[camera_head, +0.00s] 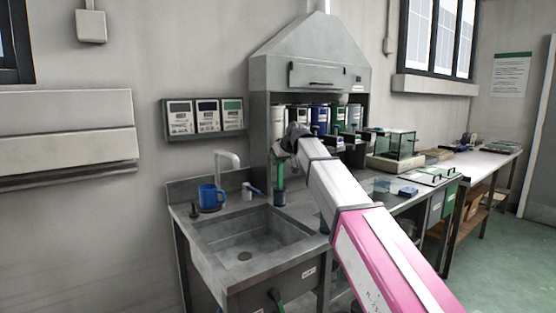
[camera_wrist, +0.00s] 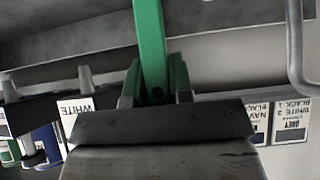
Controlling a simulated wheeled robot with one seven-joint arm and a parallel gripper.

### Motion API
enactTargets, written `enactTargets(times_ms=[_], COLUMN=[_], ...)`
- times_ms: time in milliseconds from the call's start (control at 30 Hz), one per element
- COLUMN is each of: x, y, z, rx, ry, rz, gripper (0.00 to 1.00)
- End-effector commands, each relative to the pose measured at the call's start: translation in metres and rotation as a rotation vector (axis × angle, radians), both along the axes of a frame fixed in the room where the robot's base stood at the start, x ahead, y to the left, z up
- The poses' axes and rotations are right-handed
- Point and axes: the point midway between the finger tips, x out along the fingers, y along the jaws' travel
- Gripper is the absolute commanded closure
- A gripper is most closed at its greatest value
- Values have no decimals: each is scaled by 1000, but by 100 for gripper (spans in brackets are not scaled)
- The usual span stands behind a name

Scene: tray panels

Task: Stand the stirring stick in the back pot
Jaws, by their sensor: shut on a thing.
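My gripper (camera_wrist: 155,88) is shut on the green stirring stick (camera_wrist: 151,35), which runs up out of the wrist picture between the two fingers. In the head view the stick (camera_head: 280,174) hangs roughly upright below my gripper (camera_head: 284,146), at the back right of the sink. A small dark piece (camera_head: 279,198) shows at its lower end; I cannot tell whether this is part of the stick or something under it. I cannot make out the back pot for certain; my arm covers part of the bench.
Several canisters (camera_head: 320,121) line the hood shelf behind my arm. A glass box (camera_head: 393,145) stands on the right bench.

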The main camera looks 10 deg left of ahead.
Motion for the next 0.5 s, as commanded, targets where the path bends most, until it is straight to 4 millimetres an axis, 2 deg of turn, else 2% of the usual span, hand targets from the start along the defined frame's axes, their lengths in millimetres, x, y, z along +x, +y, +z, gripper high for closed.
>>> enactTargets(times_ms=[133, 167, 233, 500], x=[0, 0, 0, 0], y=[0, 0, 0, 0], z=[0, 0, 0, 0], rx=[0, 0, 0, 0], ry=[0, 0, 0, 0], rz=[0, 0, 0, 0], gripper=[100, 73, 50, 50])
